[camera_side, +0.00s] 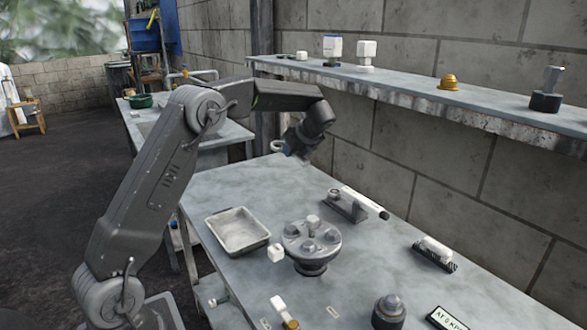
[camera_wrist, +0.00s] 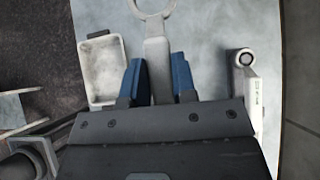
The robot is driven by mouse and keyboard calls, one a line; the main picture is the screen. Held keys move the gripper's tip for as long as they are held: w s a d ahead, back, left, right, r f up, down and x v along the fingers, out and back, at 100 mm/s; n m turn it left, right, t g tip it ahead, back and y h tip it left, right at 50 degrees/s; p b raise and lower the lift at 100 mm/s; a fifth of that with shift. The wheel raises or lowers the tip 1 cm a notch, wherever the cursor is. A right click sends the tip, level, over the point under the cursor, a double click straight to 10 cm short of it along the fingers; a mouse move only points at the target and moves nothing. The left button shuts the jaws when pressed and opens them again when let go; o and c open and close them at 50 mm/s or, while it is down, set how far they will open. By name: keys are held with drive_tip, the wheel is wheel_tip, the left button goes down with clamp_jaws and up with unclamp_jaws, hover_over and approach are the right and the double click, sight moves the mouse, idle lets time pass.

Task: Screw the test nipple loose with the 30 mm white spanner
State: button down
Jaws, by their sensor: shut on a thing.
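My gripper (camera_side: 296,150) is raised above the far end of the grey bench. In the wrist view its two blue fingers (camera_wrist: 157,78) are shut on the pale handle of a spanner (camera_wrist: 155,52). The spanner's ring end (camera_wrist: 152,9) points away from the gripper, cut by the top edge. The ring also shows small in the side view (camera_side: 278,146), left of the gripper and clear of the bench. I cannot tell which fitting is the test nipple.
A shallow pale tray (camera_side: 238,231) lies left of the flange. A white tool on a dark holder (camera_side: 347,203) stands behind it, another white-topped block (camera_side: 435,252) to the right. A dark round fitting (camera_side: 388,311) is in front. A wall shelf (camera_side: 420,94) carries several small parts.

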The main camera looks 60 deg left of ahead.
drive_tip(key=s+d+m+t+h, duration=0.1)
drive_tip(key=d+m+t+h, duration=0.2)
drive_tip(key=d, duration=3.6)
drive_tip(key=s+d+m, duration=0.3)
drive_tip(key=s+d, duration=0.4)
drive_tip(key=d, duration=0.3)
drive_tip(key=shift+t, duration=0.3)
drive_tip(key=f, duration=0.5)
drive_tip(key=shift+d+f, duration=0.2)
drive_tip(key=shift+d, duration=0.15)
drive_tip(key=shift+f, duration=2.8)
drive_tip(key=shift+f, duration=0.15)
drive_tip(key=shift+f, duration=1.35)
